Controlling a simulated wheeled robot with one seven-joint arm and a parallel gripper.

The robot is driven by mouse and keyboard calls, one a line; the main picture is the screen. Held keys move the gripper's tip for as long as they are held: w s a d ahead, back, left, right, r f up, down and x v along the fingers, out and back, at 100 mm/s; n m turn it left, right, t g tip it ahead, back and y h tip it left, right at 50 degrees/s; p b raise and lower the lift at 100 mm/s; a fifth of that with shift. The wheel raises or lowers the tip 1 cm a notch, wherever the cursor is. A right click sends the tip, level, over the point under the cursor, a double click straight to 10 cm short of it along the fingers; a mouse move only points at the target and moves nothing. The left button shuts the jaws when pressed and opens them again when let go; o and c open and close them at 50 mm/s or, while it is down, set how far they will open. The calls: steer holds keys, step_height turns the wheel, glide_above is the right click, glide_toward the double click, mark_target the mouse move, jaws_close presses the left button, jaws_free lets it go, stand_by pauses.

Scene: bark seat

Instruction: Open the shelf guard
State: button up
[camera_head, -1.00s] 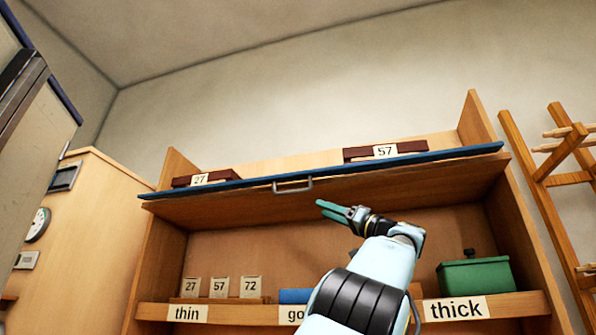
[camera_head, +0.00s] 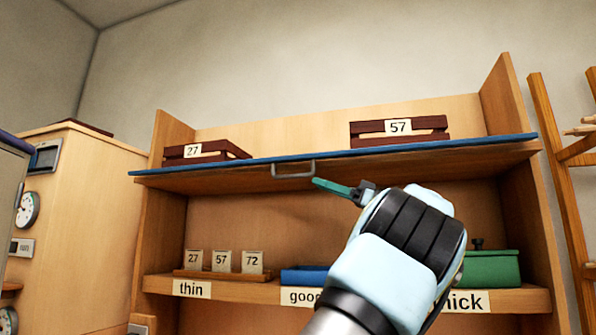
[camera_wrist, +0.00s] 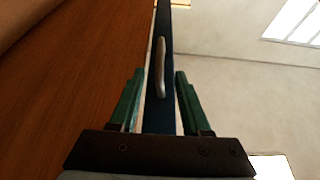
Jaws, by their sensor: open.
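The shelf guard (camera_head: 420,147) is a long blue strip along the front edge of the upper shelf. A grey metal bar handle (camera_head: 293,170) sits near its middle. In the wrist view, the blue guard (camera_wrist: 160,120) runs lengthwise between my fingers, with the handle (camera_wrist: 160,68) lying in line with the gap around the fingertips. My gripper (camera_head: 316,183) has green fingers and is just right of and slightly below the handle in the head view. It is open and holds nothing; whether a finger touches the guard cannot be told. In the wrist view, my gripper (camera_wrist: 159,76) straddles the blue strip.
Dark crates labelled 27 (camera_head: 205,152) and 57 (camera_head: 398,130) stand on the upper shelf. Below are number cards (camera_head: 221,262), a blue tray (camera_head: 303,275) and a green box (camera_head: 492,268). A wooden rack (camera_head: 560,180) stands to the right. The space before the guard's left half is clear.

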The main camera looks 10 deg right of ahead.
mark_target(298, 176)
steer(key=p+x, duration=0.2)
steer(key=x, duration=0.4)
steer(key=shift+a+r, duration=0.1)
steer(key=shift+r, duration=0.05)
steer(key=shift+x, duration=0.8)
jaws_close()
